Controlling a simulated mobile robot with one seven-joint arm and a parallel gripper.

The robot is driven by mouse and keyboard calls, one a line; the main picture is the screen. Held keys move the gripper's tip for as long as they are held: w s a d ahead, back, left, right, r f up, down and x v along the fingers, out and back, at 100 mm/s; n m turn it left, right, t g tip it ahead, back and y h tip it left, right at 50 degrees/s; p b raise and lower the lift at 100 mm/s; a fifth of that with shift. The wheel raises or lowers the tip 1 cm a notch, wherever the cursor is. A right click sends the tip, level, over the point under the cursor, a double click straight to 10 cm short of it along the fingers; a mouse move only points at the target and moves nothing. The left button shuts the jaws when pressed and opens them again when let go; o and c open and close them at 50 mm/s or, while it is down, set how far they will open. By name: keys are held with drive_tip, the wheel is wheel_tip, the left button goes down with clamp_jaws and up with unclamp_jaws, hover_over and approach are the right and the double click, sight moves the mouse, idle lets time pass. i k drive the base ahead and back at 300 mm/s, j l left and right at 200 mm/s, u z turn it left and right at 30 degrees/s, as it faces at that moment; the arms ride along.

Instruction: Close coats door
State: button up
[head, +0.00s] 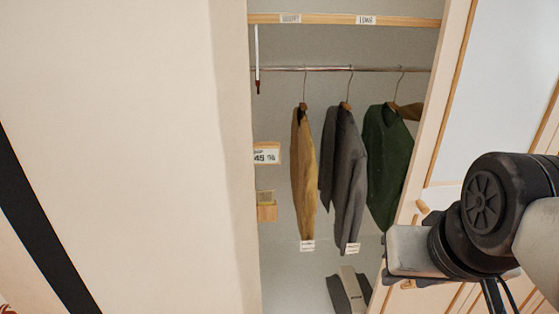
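The coat closet stands open in the middle of the head view. Coats hang inside from a metal rail (330,69): a mustard one (303,170), a grey one (344,165) and a dark green one (385,155). Right of the opening is a pale panel with timber edging (492,85), seemingly the coats door; I cannot tell how it is hinged. A small wooden knob or peg (422,207) shows near its lower left. My arm crosses the lower right in front of this panel and hides part of it. My gripper's fingers do not show.
A plain cream wall or panel (120,120) fills the left, with a dark diagonal strip (40,225) at its lower left. A labelled timber shelf edge (330,19) runs above the rail. A grey and beige item (350,290) lies on the closet floor.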

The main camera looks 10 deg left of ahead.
sight(127, 176)
drive_tip(key=k+j+z, duration=0.1)
drive_tip(key=k, duration=0.35)
drive_tip(key=k+j+z, duration=0.1)
drive_tip(key=k, duration=0.35)
drive_tip(key=k+j, duration=0.15)
drive_tip(key=j, duration=0.2)
drive_tip(key=k+j+z, duration=0.15)
drive_tip(key=k+j, duration=0.25)
drive_tip(key=j, duration=0.25)
drive_tip(key=i+j+z, duration=0.2)
drive_tip(key=j, duration=1.4)
drive_tip(key=i+z, duration=0.05)
